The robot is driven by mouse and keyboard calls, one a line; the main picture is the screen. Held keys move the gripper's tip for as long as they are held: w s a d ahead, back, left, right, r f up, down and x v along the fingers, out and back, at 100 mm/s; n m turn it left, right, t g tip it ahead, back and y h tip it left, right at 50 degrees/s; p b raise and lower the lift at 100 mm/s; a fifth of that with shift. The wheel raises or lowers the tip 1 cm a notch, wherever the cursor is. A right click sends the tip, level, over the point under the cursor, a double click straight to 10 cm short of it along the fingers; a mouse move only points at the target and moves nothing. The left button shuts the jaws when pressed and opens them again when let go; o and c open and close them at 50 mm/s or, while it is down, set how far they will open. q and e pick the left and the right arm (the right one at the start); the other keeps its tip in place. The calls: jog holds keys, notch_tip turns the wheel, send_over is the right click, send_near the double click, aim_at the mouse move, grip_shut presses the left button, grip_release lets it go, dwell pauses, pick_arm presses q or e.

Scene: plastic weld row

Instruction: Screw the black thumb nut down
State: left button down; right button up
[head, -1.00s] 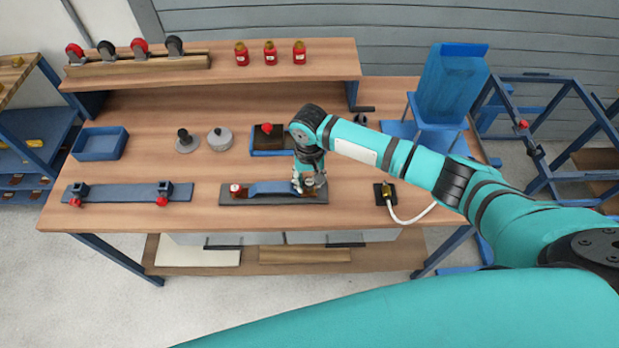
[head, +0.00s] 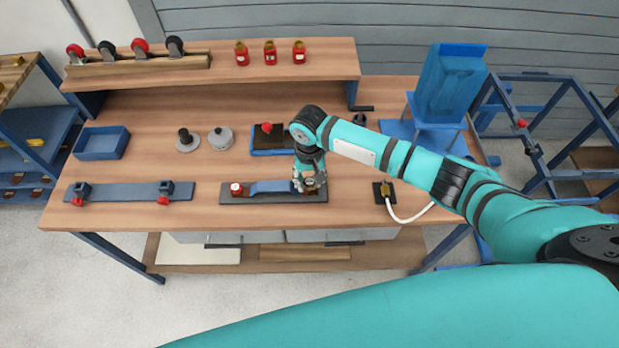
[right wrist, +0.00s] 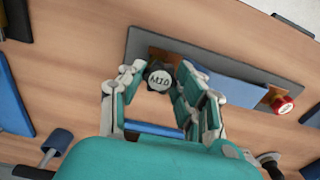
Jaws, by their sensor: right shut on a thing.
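The black thumb nut (right wrist: 158,76), with a round light cap marked M10, sits at one end of a dark fixture plate (right wrist: 135,45). In the head view it is a small dark round thing mostly hidden by my gripper, at the right end of the plate (head: 275,199). My right gripper (right wrist: 157,72) points down over it and is shut on the nut, a finger on each side. A blue bar (right wrist: 225,82) lies along the plate, with a red knob with a white top (right wrist: 283,104) at its other end. My left gripper is not in view.
A blue strip with red-knobbed clamps (head: 130,192) lies to the left. Behind are a blue tray (head: 101,143), grey round parts (head: 220,138) and a blue box with a red knob (head: 268,139). A white hose (head: 405,219) runs at the right. The front bench edge is clear.

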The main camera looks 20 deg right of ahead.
jog(key=shift+f, duration=0.4)
jog(key=shift+p, duration=0.55)
dwell(0.5)
jog(key=shift+f, duration=0.4)
dwell(0.8)
jog(key=shift+a+r, duration=0.1)
jog(key=m+p, duration=0.8)
jog(key=m, duration=0.3)
jog(key=shift+r+p, duration=0.15)
jog(key=shift+p, duration=0.2)
jog(key=shift+f+m, duration=0.35)
jog(key=shift+m, duration=1.65)
jog(key=m, duration=0.4)
jog(key=shift+m, duration=0.3)
